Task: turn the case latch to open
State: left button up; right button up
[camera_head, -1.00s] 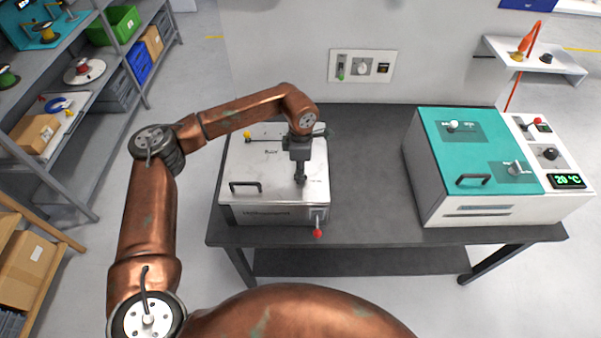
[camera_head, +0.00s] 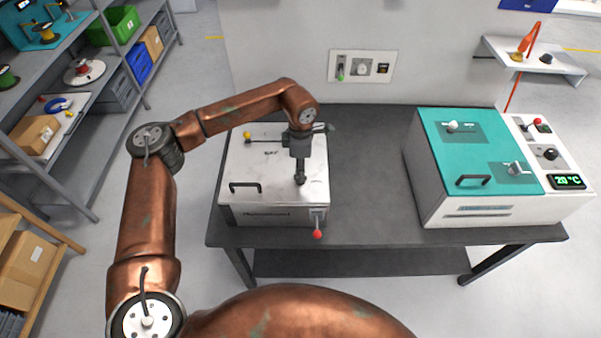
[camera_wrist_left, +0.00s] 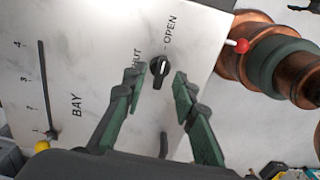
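The case (camera_head: 262,165) is a pale metal box with a black handle on its lid, at the left of the table. Its latch is a small black turn-knob (camera_wrist_left: 159,68) on the lid, between the words SHUT and OPEN in the left wrist view. My left gripper (camera_head: 300,180) points down over the right part of the lid and hides the knob in the head view. In the left wrist view my left gripper (camera_wrist_left: 158,82) is open, with one green-padded finger on each side of the knob and gaps between. My right gripper is not in view.
A red-tipped lever (camera_head: 318,233) sticks out at the case's front right. A yellow-knobbed slider (camera_head: 247,135) is on the lid's back left. A teal-lidded machine (camera_head: 480,150) stands at the right. The dark table (camera_head: 366,170) is clear between them.

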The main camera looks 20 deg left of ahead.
pick_arm(q)
notch_tip(320, 180, up, 10)
dwell(0.4)
dwell(0.4)
